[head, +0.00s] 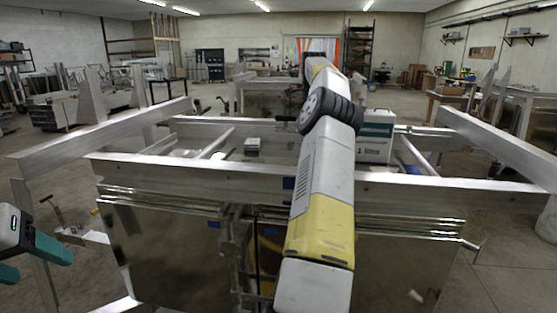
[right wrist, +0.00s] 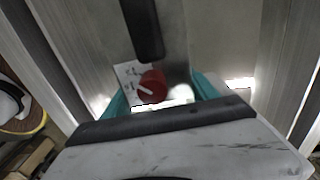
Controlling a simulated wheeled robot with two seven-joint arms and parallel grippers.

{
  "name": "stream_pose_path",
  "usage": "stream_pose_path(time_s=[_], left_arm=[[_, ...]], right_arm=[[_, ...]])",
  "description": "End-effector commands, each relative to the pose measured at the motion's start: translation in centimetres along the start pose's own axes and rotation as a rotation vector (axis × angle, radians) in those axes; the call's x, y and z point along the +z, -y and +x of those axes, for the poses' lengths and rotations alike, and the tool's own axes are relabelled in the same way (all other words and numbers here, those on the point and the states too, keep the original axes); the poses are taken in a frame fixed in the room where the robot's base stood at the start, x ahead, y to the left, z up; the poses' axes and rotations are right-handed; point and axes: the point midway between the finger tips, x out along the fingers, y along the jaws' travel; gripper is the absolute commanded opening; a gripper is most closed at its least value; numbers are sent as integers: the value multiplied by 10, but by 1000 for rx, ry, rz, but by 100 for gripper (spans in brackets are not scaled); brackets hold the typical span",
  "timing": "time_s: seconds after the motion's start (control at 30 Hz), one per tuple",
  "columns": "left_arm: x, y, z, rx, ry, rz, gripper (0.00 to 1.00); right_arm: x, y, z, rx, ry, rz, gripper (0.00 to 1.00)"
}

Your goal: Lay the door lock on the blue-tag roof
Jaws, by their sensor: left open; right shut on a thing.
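In the right wrist view my right gripper (right wrist: 160,97) has its teal fingers on either side of a part with a red round knob and a white marked plate, apparently the door lock (right wrist: 152,84). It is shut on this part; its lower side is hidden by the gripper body. A black bar sits just above it in that view. In the head view my right arm hides its own gripper and the lock. My left gripper (head: 38,255) is at the left edge, open and empty.
An aluminium trailer frame (head: 230,175) with long rails spans the middle. A small white box (head: 252,144) and a white-and-green box (head: 375,148) are behind its front beam. Side rails slope up at left (head: 100,138) and right (head: 500,145).

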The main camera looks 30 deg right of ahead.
Motion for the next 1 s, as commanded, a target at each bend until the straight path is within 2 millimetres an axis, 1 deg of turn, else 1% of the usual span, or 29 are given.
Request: stream_pose_path(time_s=[0.1, 0.23, 0.37, 0.5, 0.6, 0.7, 1.0], left_arm=[[0, 0, 0, 0, 0, 0, 62], [0, 0, 0, 0, 1, 0, 62], [0, 0, 0, 0, 1, 0, 62], [0, 0, 0, 0, 1, 0, 62], [0, 0, 0, 0, 1, 0, 62], [0, 0, 0, 0, 1, 0, 62], [0, 0, 0, 0, 1, 0, 62]], right_arm=[[-1, -1, 17, 2, 0, 0, 0], [0, -1, 31, 0, 2, -1, 0], [0, 0, 40, 0, 1, 1, 0], [0, -1, 61, 2, 2, 0, 0], [0, 0, 72, 0, 1, 0, 0], [1, 0, 77, -2, 2, 0, 0], [1, 0, 78, -3, 1, 0, 0]])
